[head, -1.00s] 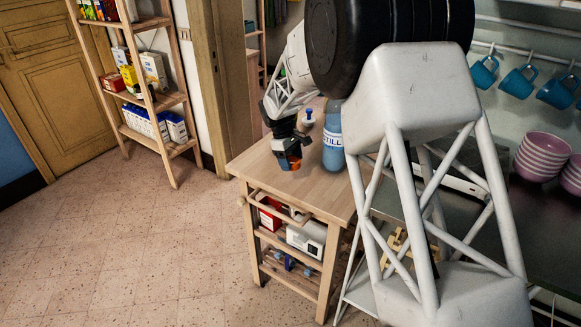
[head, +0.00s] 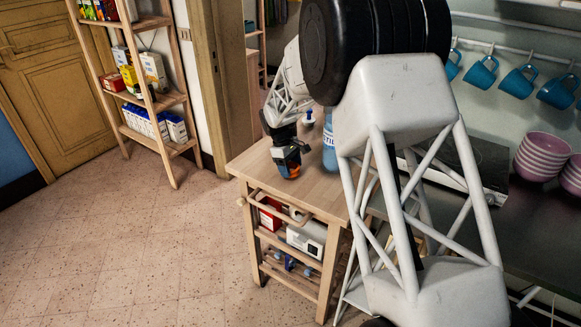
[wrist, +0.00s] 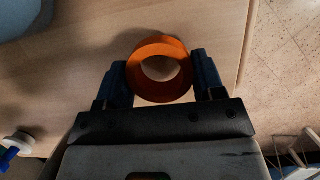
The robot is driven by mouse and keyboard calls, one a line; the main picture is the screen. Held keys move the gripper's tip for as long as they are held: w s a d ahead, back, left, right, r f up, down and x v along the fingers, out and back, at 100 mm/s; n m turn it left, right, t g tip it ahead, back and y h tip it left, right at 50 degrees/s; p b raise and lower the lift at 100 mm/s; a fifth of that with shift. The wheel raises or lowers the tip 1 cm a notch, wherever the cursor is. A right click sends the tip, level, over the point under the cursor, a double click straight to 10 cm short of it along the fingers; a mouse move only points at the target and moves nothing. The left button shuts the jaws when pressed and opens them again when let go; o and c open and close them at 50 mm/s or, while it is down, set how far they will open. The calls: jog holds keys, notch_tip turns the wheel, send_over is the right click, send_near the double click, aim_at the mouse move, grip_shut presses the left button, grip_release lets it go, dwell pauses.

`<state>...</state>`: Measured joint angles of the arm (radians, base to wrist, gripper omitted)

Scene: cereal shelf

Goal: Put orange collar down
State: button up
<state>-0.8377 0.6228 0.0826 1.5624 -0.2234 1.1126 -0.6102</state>
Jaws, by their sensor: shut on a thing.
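The orange collar (wrist: 160,93) is a short ring with an open centre. In the wrist view it sits between the two dark fingers of my gripper (wrist: 160,80), which are shut on its sides. In the head view the orange collar (head: 290,173) shows low at the end of my gripper (head: 290,163), over the wooden top of the small cart (head: 318,195). I cannot tell whether the collar touches the wood or hangs just above it.
A blue labelled bottle (head: 329,150) stands on the cart to the right of my gripper, partly hidden by my arm. A small white-and-blue item (head: 308,118) stands behind. The cart top's front edge is close to the collar. Bare wood lies in front and to the right.

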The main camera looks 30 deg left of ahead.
jog(key=shift+f, duration=0.6)
dwell(0.3)
jog(key=o, duration=1.2)
jog(key=shift+r, duration=0.15)
jog(key=shift+r, duration=0.6)
jog(key=v, duration=1.1)
jog(key=shift+a+r, duration=0.2)
jog(key=shift+r, duration=0.1)
